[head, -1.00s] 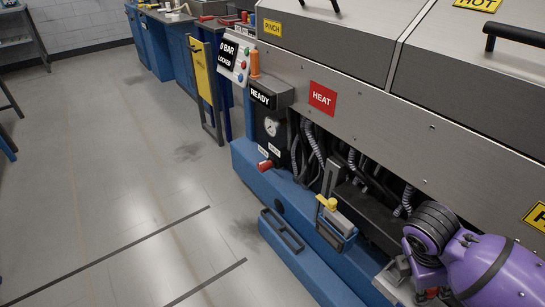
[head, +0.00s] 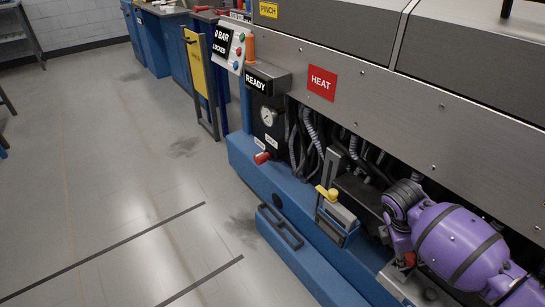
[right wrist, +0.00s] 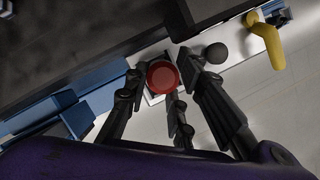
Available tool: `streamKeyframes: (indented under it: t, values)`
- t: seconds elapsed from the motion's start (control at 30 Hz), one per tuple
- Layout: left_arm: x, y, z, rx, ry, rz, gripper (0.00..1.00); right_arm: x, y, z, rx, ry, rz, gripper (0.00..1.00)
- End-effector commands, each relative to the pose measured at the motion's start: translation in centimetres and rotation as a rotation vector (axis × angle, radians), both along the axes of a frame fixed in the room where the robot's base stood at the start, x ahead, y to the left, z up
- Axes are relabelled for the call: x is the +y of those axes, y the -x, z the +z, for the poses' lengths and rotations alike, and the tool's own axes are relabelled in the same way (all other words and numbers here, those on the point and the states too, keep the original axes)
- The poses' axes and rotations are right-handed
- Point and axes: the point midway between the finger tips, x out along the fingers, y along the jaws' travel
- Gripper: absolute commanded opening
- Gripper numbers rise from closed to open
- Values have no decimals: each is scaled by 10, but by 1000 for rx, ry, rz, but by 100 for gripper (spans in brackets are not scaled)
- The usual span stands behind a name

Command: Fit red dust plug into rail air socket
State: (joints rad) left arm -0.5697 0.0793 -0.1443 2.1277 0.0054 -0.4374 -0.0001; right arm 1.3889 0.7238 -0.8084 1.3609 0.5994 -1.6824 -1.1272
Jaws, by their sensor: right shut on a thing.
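The red dust plug (right wrist: 163,77) is a round red disc between the fingers of my right gripper (right wrist: 154,88) in the right wrist view. The fingers are shut on it. In the head view my purple right arm comes in from the lower right, and the red plug (head: 409,258) shows small beside the dark gripper (head: 402,262), above the machine's lower front. A dark round spot (head: 277,200) on the blue rail (head: 260,182) may be the air socket; I cannot tell for sure. The plug is apart from it. My left gripper is not in view.
A red knob (head: 261,158) sticks out farther left. Hoses (head: 314,130) fill the recess behind. A blue step with a handle (head: 281,228) juts out below. The floor at left is clear.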

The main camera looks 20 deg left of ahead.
Motion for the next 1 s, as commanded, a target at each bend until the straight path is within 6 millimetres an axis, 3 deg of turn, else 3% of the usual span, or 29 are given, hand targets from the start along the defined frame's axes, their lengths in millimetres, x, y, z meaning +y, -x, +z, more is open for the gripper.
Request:
streamKeyframes:
  t: [0.07, 0.4, 0.43, 0.57, 0.87, 1.0]
  values:
    - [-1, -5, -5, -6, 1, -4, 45, 0, 0, -9, 1, 0, 0, 0]
    - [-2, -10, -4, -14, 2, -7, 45, 0, 0, -10, 0, 0, -1, 0]
    - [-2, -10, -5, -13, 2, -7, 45, 0, 0, -10, -1, 0, -1, 26]
    - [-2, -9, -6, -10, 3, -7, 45, 0, 0, -10, -1, -1, -1, 42]
    - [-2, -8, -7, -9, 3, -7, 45, 0, 0, -9, -1, 0, -1, 42]
    - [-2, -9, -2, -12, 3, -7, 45, 4, 0, 3, -3, -2, 2, 42]
